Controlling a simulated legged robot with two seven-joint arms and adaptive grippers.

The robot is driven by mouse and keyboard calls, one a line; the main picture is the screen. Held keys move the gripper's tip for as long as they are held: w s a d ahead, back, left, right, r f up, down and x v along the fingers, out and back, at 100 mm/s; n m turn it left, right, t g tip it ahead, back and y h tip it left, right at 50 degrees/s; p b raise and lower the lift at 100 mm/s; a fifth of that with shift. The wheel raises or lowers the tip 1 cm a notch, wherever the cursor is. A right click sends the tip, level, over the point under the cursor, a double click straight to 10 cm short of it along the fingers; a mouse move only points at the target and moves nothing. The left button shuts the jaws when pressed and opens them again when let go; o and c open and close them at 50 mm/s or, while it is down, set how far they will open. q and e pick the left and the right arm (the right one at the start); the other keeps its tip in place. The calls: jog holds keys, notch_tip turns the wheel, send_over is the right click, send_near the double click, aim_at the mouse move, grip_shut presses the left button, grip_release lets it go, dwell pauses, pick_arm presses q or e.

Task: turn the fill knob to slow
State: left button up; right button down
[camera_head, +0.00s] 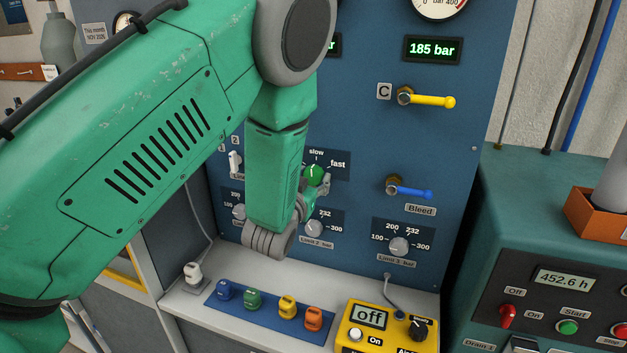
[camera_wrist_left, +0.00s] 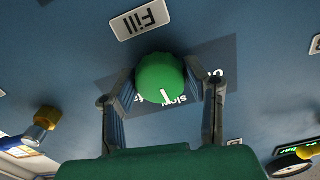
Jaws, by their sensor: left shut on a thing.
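The green fill knob (camera_head: 314,176) sits on the blue panel, at a dark plate with "slow" above it and "fast" to its upper right. In the left wrist view the knob (camera_wrist_left: 160,78) is between the two grey fingers of my left gripper (camera_wrist_left: 165,85), which is shut on it. Its white mark points at the "slow" lettering, which appears upside down there. In the head view my left gripper (camera_head: 317,187) reaches the knob from below, partly hidden by my green forearm. The knob's left-hand label is hidden there. My right gripper is not in view.
Limit knobs (camera_head: 314,229) and (camera_head: 399,246) are close below on the panel. A yellow lever (camera_head: 432,101) and a blue bleed lever (camera_head: 410,190) stick out to the right. Coloured plugs (camera_head: 287,307) and a yellow meter (camera_head: 385,328) occupy the shelf below.

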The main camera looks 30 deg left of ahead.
pick_arm(q)
jog(key=shift+w+r+m, duration=0.15)
jog(key=shift+r+m, duration=0.15)
jog(key=shift+r, duration=0.05)
dwell(0.3)
jog(key=o, duration=1.1)
jog(key=shift+o, duration=0.2)
jog(key=shift+f, duration=0.15)
jog(key=shift+s+f, duration=0.1)
jog(key=shift+s, duration=0.1)
jog(key=shift+s+d, duration=0.15)
jog(key=shift+s, duration=0.15)
jog(key=v, duration=1.1)
jog(key=shift+f, duration=0.1)
